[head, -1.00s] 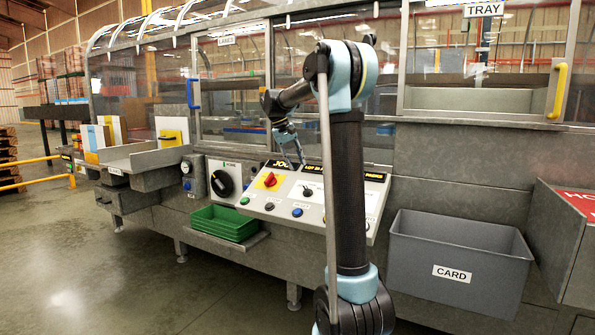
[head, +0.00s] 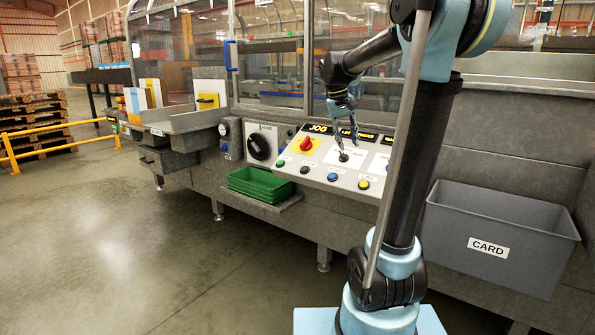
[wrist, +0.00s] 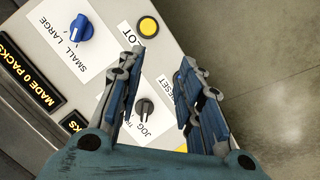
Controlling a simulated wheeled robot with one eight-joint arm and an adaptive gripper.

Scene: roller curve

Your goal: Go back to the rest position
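My gripper (head: 343,143) hangs over the sloped control panel (head: 318,182) in the head view, fingers pointing down. In the wrist view my gripper (wrist: 162,58) is open, with its two fingers apart and nothing between them. In the head view this knob (head: 343,157) is just under the fingertips. I cannot tell the exact gap between them.
A blue knob (wrist: 79,29) and a yellow button (wrist: 148,26) are near the fingers. A green tray (head: 262,184) sits left of the panel, a grey CARD bin (head: 500,215) to the right. Glazed guards rise behind. The floor (head: 130,240) at left is clear.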

